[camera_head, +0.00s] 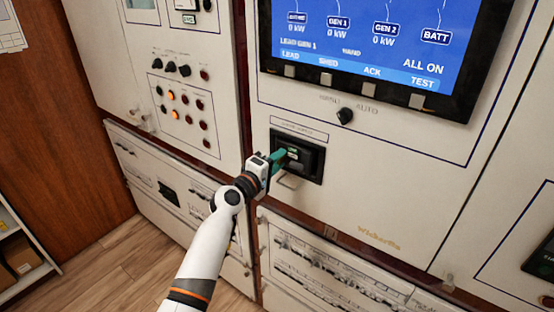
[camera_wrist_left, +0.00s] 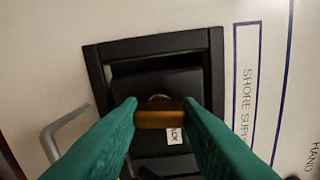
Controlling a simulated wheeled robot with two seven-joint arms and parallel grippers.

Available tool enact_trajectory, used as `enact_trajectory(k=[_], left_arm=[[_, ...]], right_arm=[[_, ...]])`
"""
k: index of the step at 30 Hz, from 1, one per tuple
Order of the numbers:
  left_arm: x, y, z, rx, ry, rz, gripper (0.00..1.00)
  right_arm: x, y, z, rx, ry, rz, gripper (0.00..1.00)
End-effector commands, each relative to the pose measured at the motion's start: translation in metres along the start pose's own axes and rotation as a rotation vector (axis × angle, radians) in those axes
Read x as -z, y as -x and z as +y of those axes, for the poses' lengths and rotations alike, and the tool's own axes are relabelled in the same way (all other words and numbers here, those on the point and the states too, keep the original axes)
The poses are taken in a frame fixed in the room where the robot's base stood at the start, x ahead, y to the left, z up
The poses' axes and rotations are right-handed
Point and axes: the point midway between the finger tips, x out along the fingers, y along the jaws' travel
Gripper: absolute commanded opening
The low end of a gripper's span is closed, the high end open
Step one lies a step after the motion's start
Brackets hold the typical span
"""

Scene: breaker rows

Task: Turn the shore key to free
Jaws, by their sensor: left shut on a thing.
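The shore key (camera_wrist_left: 157,119) is a short brass-brown bar in the left wrist view, lying crosswise between my green fingertips. My left gripper (camera_head: 280,157) is shut on it, with one fingertip at each end in the left wrist view (camera_wrist_left: 160,114). Behind the key is the black recessed shore supply unit (camera_head: 314,172), which also shows in the left wrist view (camera_wrist_left: 97,72). A small white label below the key is partly covered by a finger, so its full word cannot be read. In the head view the gripper hides the key. My right gripper is not in view.
A grey metal handle (camera_wrist_left: 62,128) sticks out beside the unit. Above are a selector knob (camera_head: 345,115) and a blue screen (camera_head: 385,35). A panel of lamps and knobs (camera_head: 183,108) is to the left. The wooden floor (camera_head: 110,262) at lower left is clear.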

Motion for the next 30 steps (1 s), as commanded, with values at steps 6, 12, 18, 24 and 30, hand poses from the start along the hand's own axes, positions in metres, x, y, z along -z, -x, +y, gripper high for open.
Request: enact_trajectory(k=[6, 12, 18, 24, 30], left_arm=[[-0.0002, 0.0002, 0.0000, -0.001, 0.099, 0.000, 0.08], [0.0000, 0.0002, 0.0003, 0.000, 0.139, 0.000, 0.08], [0.0000, 0.0002, 0.0006, -0.001, 0.149, 0.000, 0.08], [0.0000, 0.0002, 0.0007, -0.001, 0.150, 0.000, 0.08], [0.0000, 0.0002, 0.0006, 0.000, 0.149, 0.000, 0.40]], right_arm=[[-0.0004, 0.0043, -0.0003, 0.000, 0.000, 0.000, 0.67], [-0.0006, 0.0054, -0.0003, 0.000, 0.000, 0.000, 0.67], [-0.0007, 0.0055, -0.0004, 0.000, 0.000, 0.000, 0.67], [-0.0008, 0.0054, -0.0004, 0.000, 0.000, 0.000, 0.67], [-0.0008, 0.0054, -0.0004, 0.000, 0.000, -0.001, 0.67]])
